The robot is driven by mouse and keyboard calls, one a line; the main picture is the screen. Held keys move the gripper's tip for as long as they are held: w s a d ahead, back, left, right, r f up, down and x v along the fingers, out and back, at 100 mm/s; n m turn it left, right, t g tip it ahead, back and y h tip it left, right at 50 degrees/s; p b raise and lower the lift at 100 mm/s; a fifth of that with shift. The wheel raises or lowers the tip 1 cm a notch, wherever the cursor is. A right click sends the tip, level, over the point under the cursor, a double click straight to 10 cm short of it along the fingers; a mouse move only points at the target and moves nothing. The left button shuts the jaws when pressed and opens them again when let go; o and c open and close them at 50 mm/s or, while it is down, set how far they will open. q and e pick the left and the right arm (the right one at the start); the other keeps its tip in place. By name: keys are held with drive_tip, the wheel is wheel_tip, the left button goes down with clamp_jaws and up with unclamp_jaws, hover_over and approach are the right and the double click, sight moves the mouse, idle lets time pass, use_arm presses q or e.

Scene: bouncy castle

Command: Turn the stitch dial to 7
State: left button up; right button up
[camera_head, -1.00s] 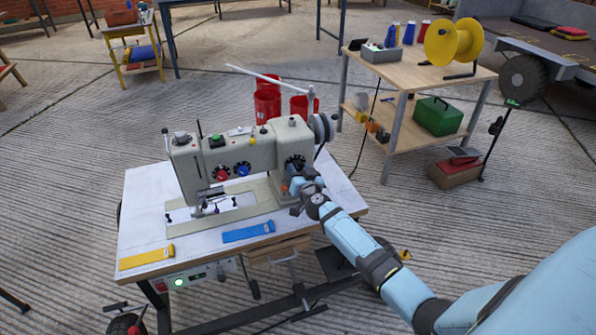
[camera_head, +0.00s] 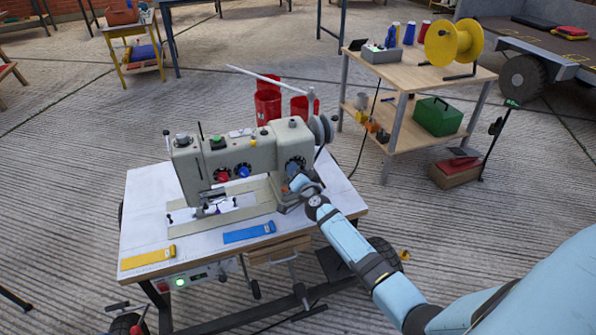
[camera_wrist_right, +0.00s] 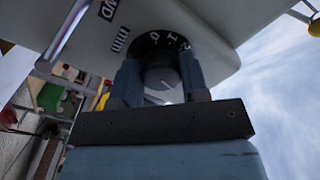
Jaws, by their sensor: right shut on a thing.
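A beige sewing machine (camera_head: 235,160) stands on a white-topped table (camera_head: 150,205). The black stitch dial (camera_head: 294,165) is on the right end of its front and is partly hidden by my right gripper (camera_head: 297,182). In the right wrist view, the dial (camera_wrist_right: 178,42) shows a few white marks on its dark rim, too small to read surely. My right gripper (camera_wrist_right: 160,84) has one finger on each side of the dial's grey knob (camera_wrist_right: 161,80) and is shut on it. My left gripper is not in view.
Red (camera_head: 223,175) and blue (camera_head: 243,170) knobs sit left of the dial. Blue (camera_head: 249,232) and yellow (camera_head: 148,258) strips lie on the table front. A thread stand (camera_head: 311,105) rises behind. A wooden side table (camera_head: 445,80) stands at the back right.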

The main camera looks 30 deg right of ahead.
drive_tip(key=m, duration=0.6)
drive_tip(key=m+b, duration=0.1)
drive_tip(key=m, duration=0.4)
drive_tip(key=shift+r+m, duration=0.2)
drive_tip(key=shift+m, duration=0.2)
idle(0.3)
drive_tip(key=o, duration=0.9)
drive_tip(key=shift+o, duration=0.2)
